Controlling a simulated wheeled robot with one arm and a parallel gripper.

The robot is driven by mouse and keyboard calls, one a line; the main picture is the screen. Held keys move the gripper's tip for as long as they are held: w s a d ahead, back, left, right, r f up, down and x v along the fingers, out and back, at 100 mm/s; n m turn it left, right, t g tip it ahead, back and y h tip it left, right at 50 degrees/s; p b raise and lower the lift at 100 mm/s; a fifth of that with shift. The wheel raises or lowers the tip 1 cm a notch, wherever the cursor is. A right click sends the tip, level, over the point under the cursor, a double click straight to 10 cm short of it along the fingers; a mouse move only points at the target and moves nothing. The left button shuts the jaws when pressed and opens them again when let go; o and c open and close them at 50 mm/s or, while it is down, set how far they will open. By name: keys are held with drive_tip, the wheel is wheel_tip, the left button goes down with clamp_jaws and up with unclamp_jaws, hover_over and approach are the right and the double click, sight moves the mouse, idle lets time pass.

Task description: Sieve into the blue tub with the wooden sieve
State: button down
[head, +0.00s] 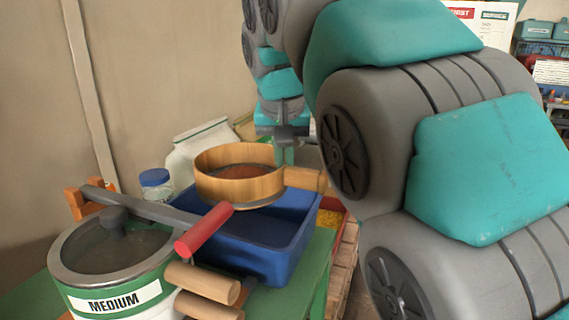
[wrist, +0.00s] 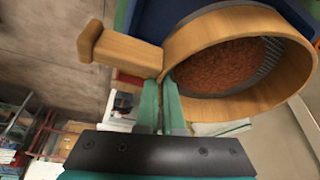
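The round wooden sieve (head: 240,188) hangs over the blue tub (head: 255,258) in the head view, nearly level, with reddish-brown crumbly material in it. Its stubby wooden handle points right. My gripper (head: 284,155) is at the sieve's far side. In the wrist view, my gripper's two teal fingers (wrist: 161,90) are closed together at the wall of the sieve (wrist: 190,60), near the root of its handle (wrist: 125,50). The mesh shows at the edge of the material. A strip of the blue tub (wrist: 160,14) shows beyond the sieve. The tub's floor looks bare where visible.
A green-and-white drum labelled MEDIUM (head: 112,285), with a glass lid, stands front left; a grey bar with a red grip (head: 204,230) reaches across it. A blue-lidded jar (head: 156,184) and a white bag (head: 200,150) stand behind.

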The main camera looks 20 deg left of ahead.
drive_tip(key=d, duration=0.3)
drive_tip(key=shift+s+d, duration=0.2)
drive_tip(key=shift+d, duration=0.05)
drive_tip(key=shift+a+r, duration=0.1)
drive_tip(key=a, duration=0.2)
drive_tip(key=a+p, duration=0.1)
drive_tip(key=a, duration=0.2)
drive_tip(key=shift+w+a+r+p, duration=0.15)
drive_tip(key=shift+w+a+p, duration=0.15)
drive_tip(key=shift+a+p, duration=0.1)
drive_tip(key=shift+a, duration=0.55)
